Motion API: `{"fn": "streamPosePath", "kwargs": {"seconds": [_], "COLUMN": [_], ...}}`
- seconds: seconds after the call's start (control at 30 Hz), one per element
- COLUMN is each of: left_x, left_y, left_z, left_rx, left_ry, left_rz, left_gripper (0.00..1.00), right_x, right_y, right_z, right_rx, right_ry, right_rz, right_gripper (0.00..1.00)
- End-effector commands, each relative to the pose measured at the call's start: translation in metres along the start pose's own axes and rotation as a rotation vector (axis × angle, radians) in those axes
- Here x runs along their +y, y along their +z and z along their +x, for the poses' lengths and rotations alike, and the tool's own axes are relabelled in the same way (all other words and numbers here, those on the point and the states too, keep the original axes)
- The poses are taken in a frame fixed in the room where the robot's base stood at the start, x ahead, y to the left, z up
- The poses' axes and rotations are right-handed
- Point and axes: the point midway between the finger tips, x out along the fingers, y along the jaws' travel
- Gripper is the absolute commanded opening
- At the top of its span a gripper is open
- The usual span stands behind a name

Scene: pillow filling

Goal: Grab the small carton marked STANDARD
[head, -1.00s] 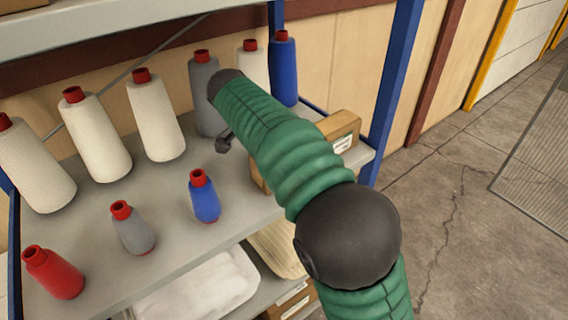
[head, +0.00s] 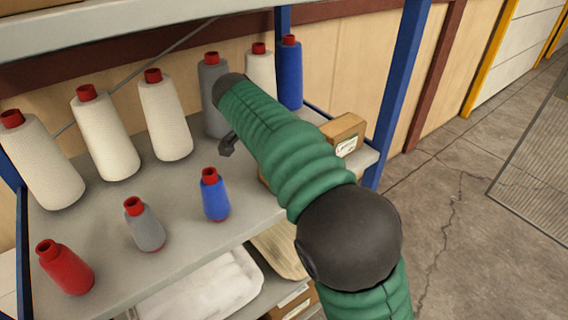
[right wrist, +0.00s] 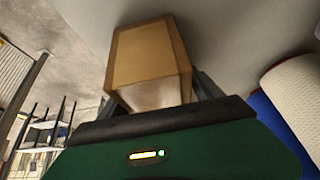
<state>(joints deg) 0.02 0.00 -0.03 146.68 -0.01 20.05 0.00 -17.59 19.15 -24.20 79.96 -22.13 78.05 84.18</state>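A brown carton (head: 343,124) with a white label sits at the right end of the shelf, partly hidden behind my right forearm. The label's print is too small to read. Another bit of brown box shows left of the forearm; I cannot tell if it is the same box. My right gripper is mostly hidden in the head view; a dark part (head: 227,146) shows below the wrist. In the right wrist view, a brown carton (right wrist: 148,55) lies in front of my right gripper (right wrist: 158,98), with dark finger parts on both sides. Contact is unclear. My left gripper is not in view.
White, grey and blue yarn cones (head: 165,115) line the shelf's back. Smaller red, grey and blue cones (head: 215,195) stand in front. A blue post (head: 400,90) rises at the right. White bundles (head: 205,285) lie on the lower shelf (head: 262,302). Floor is open at right.

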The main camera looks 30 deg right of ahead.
Motion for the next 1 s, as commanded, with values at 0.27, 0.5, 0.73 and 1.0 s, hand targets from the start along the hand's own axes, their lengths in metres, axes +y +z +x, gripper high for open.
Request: {"fn": "streamPosePath", "kwargs": {"seconds": [0.27,0.5,0.73,1.0], "left_x": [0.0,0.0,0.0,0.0], "left_y": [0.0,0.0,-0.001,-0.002], "left_z": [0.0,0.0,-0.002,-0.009], "left_rx": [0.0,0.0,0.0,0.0], "left_ry": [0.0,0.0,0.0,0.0], "left_rz": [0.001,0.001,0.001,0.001], "left_gripper": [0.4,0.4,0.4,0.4], "right_x": [0.0,0.0,0.0,-0.001], "right_y": [-0.001,0.001,-0.001,-0.017], "right_z": [0.002,0.001,-0.002,-0.029], "right_rx": [-0.001,-0.001,-0.002,0.001], "right_ry": [0.001,0.003,0.002,-0.001], "right_rz": [0.001,0.0,-0.001,0.002], "right_gripper": [0.37,0.15,0.15,0.15]}}
